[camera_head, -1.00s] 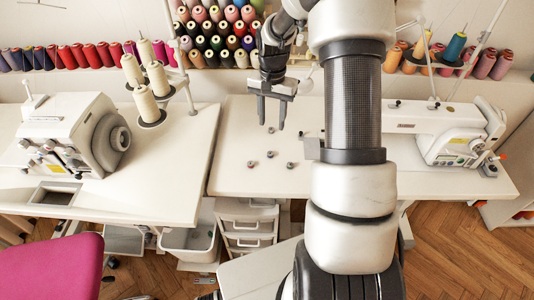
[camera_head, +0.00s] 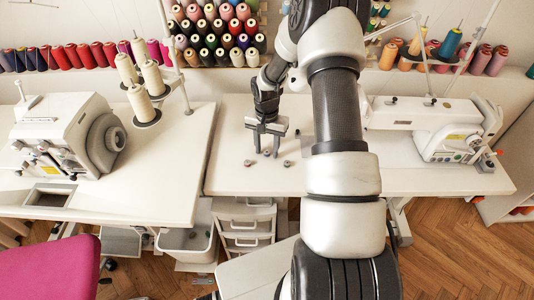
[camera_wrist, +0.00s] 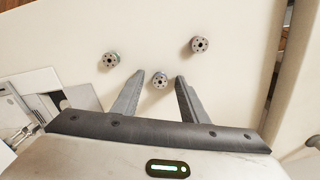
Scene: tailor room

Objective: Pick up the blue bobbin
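A small bobbin with a bluish rim (camera_wrist: 160,80) lies on the white table, between and just ahead of my fingertips in the wrist view. In the head view it is a tiny dot (camera_head: 267,152) between the fingers. My gripper (camera_head: 266,152) is open and points down over the table; its two fingers also show in the wrist view (camera_wrist: 158,82). Nothing is held. Two other bobbins lie nearby: one with a greenish and reddish rim (camera_wrist: 110,60) and one with a brownish rim (camera_wrist: 199,44). The remaining height above the table is hard to tell.
A white sewing machine (camera_head: 450,130) stands on the right of the table (camera_head: 225,180). An overlocker (camera_head: 65,135) and cream thread cones (camera_head: 142,103) stand on the left table. Thread spools (camera_head: 215,35) line the back. The table around the bobbins is mostly clear.

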